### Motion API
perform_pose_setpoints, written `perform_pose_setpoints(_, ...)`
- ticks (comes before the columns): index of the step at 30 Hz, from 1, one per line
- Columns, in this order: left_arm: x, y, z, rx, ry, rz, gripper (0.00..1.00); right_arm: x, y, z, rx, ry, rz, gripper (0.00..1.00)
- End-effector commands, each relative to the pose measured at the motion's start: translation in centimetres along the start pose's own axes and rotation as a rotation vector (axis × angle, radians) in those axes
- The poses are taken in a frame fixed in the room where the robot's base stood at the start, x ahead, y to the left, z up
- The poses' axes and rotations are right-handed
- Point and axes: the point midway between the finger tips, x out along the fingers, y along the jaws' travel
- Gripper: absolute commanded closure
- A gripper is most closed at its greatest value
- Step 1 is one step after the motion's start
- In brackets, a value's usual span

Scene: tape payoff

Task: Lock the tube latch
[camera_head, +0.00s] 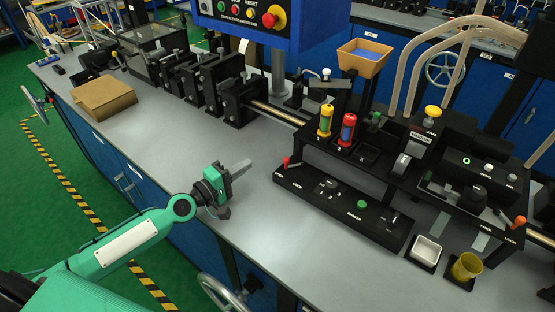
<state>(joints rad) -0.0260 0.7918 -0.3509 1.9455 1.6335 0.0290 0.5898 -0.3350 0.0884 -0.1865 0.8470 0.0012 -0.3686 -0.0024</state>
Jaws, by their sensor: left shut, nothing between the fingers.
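My left gripper (240,168) is shut and empty. It hovers over the front of the grey bench, left of the black control panel (335,205). A red-tipped lever (286,161) stands at the panel's left end, a short gap right of my fingertips. A yellow-green tube (325,121) and a red tube (347,131) stand upright in the rack spots marked 1 and 2; spot 3 looks empty. An orange-tipped lever (519,222) is at the far right. The labels are too small to tell which part is the tube latch. My right gripper is not in view.
A white dish (427,250) and a yellow cup (466,267) stand at the front right. A cardboard box (104,97) lies at the left. A blue console (245,18) hangs overhead. The bench between box and panel is clear.

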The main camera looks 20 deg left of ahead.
Motion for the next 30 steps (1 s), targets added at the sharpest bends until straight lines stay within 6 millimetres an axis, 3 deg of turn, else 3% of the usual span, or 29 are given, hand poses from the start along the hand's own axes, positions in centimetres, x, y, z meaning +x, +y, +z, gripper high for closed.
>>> perform_pose_setpoints(5,0.2,0.1,0.0,0.0,-0.001,0.0,1.0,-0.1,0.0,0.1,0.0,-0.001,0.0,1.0)
perform_pose_setpoints(11,2.0,0.3,0.0,-0.001,0.0,0.002,1.0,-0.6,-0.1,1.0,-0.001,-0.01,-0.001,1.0)
perform_pose_setpoints(26,10.4,0.2,0.1,0.001,-0.002,0.001,1.0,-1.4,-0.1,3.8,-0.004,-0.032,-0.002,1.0)
perform_pose_setpoints(30,9.2,0.2,2.4,-0.001,-0.003,-0.002,1.0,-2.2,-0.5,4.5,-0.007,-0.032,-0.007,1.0)
